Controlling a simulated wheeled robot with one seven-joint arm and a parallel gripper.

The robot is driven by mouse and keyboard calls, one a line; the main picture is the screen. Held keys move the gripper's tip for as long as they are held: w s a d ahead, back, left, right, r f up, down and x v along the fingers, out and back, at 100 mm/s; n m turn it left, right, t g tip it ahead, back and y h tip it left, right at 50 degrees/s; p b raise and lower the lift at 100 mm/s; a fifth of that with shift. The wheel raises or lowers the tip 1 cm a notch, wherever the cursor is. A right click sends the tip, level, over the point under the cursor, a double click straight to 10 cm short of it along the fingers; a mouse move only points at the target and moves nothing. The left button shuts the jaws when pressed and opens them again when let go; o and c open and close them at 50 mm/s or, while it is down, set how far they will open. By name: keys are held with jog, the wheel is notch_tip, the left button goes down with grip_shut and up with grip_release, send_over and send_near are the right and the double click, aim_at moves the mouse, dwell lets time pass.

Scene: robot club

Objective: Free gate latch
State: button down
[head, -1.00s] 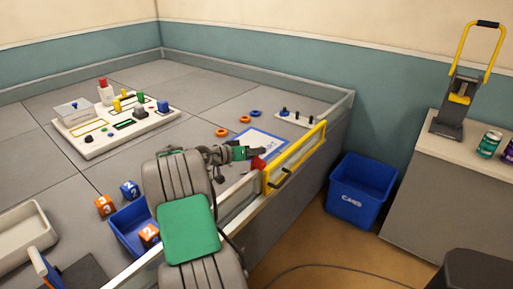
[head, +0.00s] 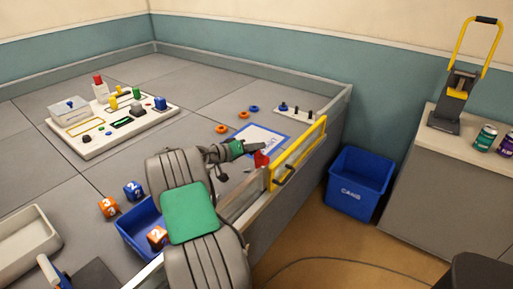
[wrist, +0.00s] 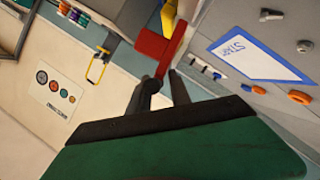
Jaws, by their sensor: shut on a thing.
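The red latch (head: 261,159) sits at the near-left end post of the yellow gate (head: 274,178), on the arena's edge wall. My gripper (head: 262,150) reaches in from the left, with its dark fingertips at the latch. In the wrist view my fingers (wrist: 165,88) are closed on the lower part of the red latch (wrist: 158,45), which shows as a bent red piece. A bit of the yellow gate (wrist: 169,14) shows behind it. The fingers hide part of the latch where they grip it.
A white start sheet with a blue border (head: 260,141) lies on the arena floor beside the gate. Orange and blue rings (head: 243,114) lie beyond it. A blue bin (head: 358,182) stands outside the wall. A blue tray (head: 140,225) with a numbered cube is left of my arm.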

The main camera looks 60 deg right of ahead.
jog(key=c, duration=1.5)
grip_release()
jog(key=shift+s+f, duration=0.35)
jog(key=shift+s, duration=0.05)
jog(key=shift+o, duration=0.8)
jog(key=shift+w+r, duration=0.2)
jog(key=shift+w, duration=0.1)
jog(key=shift+w+a+r, duration=0.15)
jog(key=shift+w+a, duration=0.05)
jog(key=shift+a, duration=0.15)
jog(key=v, duration=0.7)
